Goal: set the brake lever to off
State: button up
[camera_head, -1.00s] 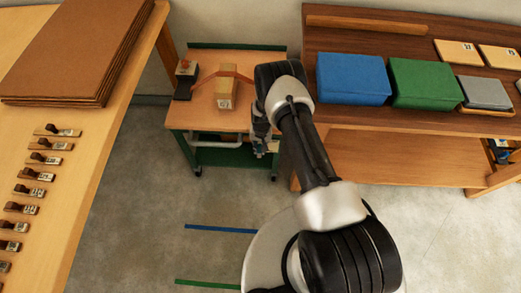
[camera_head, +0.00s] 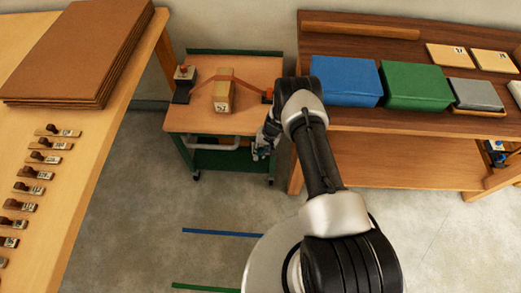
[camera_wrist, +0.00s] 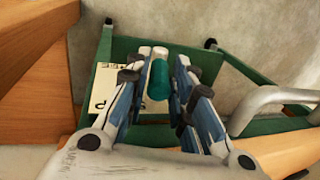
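The brake lever (camera_wrist: 157,78) shows in the wrist view as a short piece with a teal grip and a pale top, on the green frame of a small cart. My gripper (camera_wrist: 160,72) has one finger on each side of it, with what looks like a narrow gap to each; contact cannot be told. A cream plate with dark lettering (camera_wrist: 104,88) lies left of the lever, partly hidden by my left finger. In the head view my gripper (camera_head: 263,148) is low at the front right corner of the cart (camera_head: 205,122); the lever is not discernible there.
The cart carries a labelled wooden block (camera_head: 223,96) under an orange strap (camera_head: 238,80). Its grey handle (camera_wrist: 265,103) is close right of my gripper. A dark wooden bench (camera_head: 400,120) with blue and green boxes stands right.

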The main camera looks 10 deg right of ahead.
jog(key=o, duration=0.3)
jog(key=shift+r, duration=0.1)
jog(key=w+v, duration=0.1)
jog(key=v, duration=1)
jog(key=shift+s+r, duration=0.45)
jog(key=shift+s, duration=0.05)
jog(key=shift+d, duration=0.1)
